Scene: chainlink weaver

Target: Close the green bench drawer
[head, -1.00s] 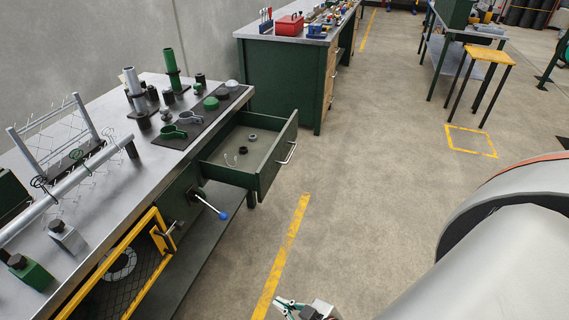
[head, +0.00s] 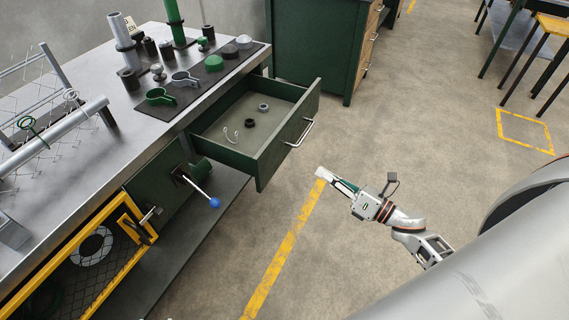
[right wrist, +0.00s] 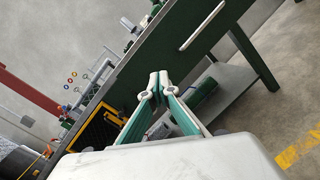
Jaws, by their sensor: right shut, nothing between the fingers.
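The green bench drawer (head: 275,153) is pulled open from the metal-topped workbench (head: 110,150) in the head view. A silver bar handle (head: 301,133) is on its front. Rings and a small hook-shaped part lie inside it. My right gripper (head: 324,175) is shut and empty. In the head view it appears just right of and below the drawer front, apart from it. In the right wrist view, the gripper's closed fingertips (right wrist: 158,84) point toward the green drawer front (right wrist: 165,50), with its handle (right wrist: 203,25) above right. My left gripper is not in view.
A yellow-framed mesh door (head: 70,265) stands at lower left. A green cabinet (head: 315,50) is behind. Open floor with a yellow line (head: 285,250) lies to the right.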

